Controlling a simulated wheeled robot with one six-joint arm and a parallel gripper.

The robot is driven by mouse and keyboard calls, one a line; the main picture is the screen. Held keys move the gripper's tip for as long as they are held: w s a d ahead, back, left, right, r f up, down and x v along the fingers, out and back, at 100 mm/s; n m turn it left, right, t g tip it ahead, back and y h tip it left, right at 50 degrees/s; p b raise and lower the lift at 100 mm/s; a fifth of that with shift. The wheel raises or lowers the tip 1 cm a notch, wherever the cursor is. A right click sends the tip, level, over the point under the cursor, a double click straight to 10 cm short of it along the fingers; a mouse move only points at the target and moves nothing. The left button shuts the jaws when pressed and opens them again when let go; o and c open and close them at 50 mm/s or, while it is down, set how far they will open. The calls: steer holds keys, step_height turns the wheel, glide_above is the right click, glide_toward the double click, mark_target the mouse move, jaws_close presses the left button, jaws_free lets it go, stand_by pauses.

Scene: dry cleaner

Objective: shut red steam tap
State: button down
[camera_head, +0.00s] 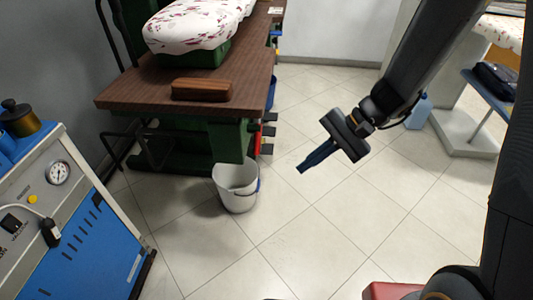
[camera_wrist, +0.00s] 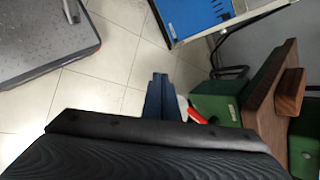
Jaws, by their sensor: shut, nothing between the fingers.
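My gripper (camera_head: 303,169) is shut and empty, held in the air over the tiled floor, right of the white bucket. In the wrist view its dark blue fingers (camera_wrist: 160,77) are together. A small red part (camera_head: 257,139) shows at the right end of the green stand under the pressing table, partly hidden by other parts. A red handle-like piece (camera_wrist: 196,115) shows just right of my fingers in the wrist view, cut off by my gripper body. I cannot tell whether either is the steam tap. My fingers look apart from both.
The blue and grey steam machine (camera_head: 84,240) with a gauge (camera_head: 57,173) stands at left. The white bucket (camera_head: 237,186) stands before the brown pressing table (camera_head: 130,92), which bears a wooden block (camera_head: 202,90). A red-topped thing (camera_head: 388,291) is at bottom. The middle floor is clear.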

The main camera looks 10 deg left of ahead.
steer(key=w+a+f+m+t+y+b, duration=0.2)
steer(key=w+f+m+t+b, duration=0.1)
steer(key=w+f, duration=0.4)
steer(key=w+a+f+m+t+y+b, duration=0.1)
steer(key=w+f+m+t+y+b, duration=0.1)
steer(key=w+f, duration=0.5)
steer(key=w+m+t+b, duration=0.1)
steer(key=w+t+b, duration=0.1)
steer(key=w, duration=0.4)
steer(key=shift+w+a+f+m+y, duration=0.25)
steer(key=shift+a+f+m+y, duration=0.05)
steer(key=shift+a+f+y, duration=0.1)
steer(key=shift+a, duration=0.15)
steer(key=b+x, duration=0.2)
steer(key=x, duration=0.8)
steer(key=shift+s+a+r+p, duration=0.25)
steer(key=shift+s+r+p, duration=0.3)
steer(key=shift+s+r, duration=0.85)
steer(key=shift+d, duration=0.15)
